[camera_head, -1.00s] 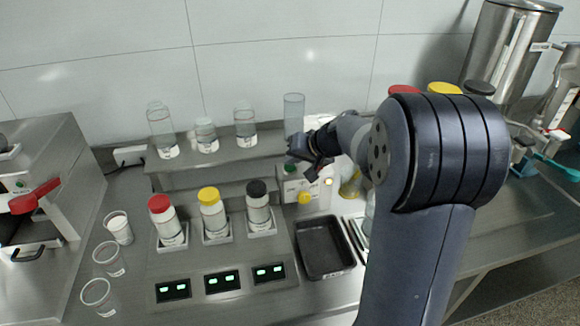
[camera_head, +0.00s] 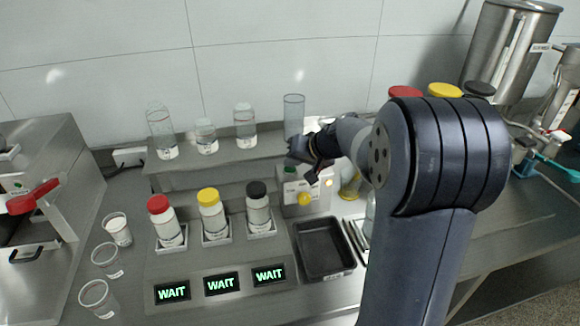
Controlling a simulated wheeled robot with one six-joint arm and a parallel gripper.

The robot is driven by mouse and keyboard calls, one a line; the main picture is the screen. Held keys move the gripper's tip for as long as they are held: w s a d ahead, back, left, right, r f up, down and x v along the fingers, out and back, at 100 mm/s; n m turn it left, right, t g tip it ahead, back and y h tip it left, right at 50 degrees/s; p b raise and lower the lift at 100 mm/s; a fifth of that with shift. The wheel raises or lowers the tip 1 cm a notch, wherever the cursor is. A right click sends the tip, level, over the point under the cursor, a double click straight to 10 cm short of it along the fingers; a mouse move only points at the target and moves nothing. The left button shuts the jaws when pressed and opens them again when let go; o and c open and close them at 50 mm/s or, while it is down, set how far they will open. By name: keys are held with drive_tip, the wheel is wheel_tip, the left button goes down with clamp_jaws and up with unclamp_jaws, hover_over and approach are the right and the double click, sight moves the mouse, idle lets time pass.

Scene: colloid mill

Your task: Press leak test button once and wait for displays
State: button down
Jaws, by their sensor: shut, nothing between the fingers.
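My gripper (camera_head: 299,153) is shut and empty, at the top of a small pale box (camera_head: 318,193). The box has a green spot (camera_head: 290,169) near its top, a yellow knob (camera_head: 304,199) and a lit lamp (camera_head: 329,182) on its front. I cannot tell whether the fingers touch the box, and which part is the leak test button is not clear. Three black displays, the left (camera_head: 172,292), the middle (camera_head: 221,284) and the right (camera_head: 269,275), each read WAIT in green. Bottles with a red cap (camera_head: 158,204), a yellow cap (camera_head: 208,195) and a black cap (camera_head: 256,189) stand upright behind them.
A black tray (camera_head: 323,249) lies right of the displays. Clear glass vessels stand on the rear shelf (camera_head: 222,158). Several clear cups stand at the left, beside a steel machine (camera_head: 40,150) with a red handle. A tall steel vessel (camera_head: 507,50) stands at the back right.

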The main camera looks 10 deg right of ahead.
sight(292, 170)
drive_tip(key=shift+r+p, duration=0.35)
drive_tip(key=shift+r, duration=0.5)
drive_tip(key=shift+r+p, duration=1.6)
drive_tip(key=shift+r, duration=0.9)
drive_tip(key=shift+a+f, duration=0.1)
